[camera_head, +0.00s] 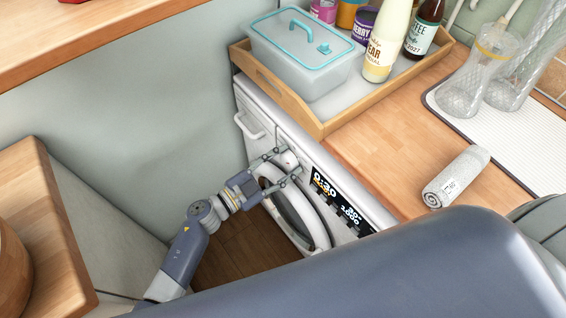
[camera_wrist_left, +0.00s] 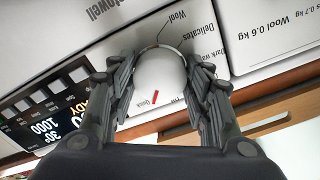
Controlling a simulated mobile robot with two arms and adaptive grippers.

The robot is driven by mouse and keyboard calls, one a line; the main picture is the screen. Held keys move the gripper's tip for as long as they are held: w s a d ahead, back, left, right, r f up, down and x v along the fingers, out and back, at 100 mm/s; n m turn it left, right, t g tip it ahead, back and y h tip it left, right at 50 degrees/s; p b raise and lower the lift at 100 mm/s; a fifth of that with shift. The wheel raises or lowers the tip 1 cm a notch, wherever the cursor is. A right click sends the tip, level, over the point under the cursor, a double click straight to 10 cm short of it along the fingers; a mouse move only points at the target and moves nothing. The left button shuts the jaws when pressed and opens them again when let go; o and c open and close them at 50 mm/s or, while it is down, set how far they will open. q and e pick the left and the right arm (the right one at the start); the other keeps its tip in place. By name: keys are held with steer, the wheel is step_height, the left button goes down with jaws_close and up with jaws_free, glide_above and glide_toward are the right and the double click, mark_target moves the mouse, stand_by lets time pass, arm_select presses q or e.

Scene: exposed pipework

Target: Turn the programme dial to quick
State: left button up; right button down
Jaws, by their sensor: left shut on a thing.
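The programme dial (camera_wrist_left: 158,75) is a round white knob with a red mark on the front of a white washing machine (camera_head: 308,165). In the left wrist view the red mark points close to the word Quick. Wool and Delicates are printed on the far side of the dial. The dial (camera_head: 288,160) also shows small in the head view. My left gripper (camera_head: 280,166) is shut on the dial, with one finger on each side of it in the left wrist view (camera_wrist_left: 160,95). My right gripper is not in view.
The machine's display (camera_head: 338,200) reads 0:30, beside the round door (camera_head: 302,222). A detergent drawer handle (camera_head: 248,127) is on the other side. Above, a wooden tray (camera_head: 290,105) holds a lidded box (camera_head: 300,55) and bottles. A rolled towel (camera_head: 456,176) lies on the worktop.

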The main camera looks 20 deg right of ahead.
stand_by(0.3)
arm_select(q)
steer(key=o, duration=1.1)
steer(key=shift+c, duration=0.2)
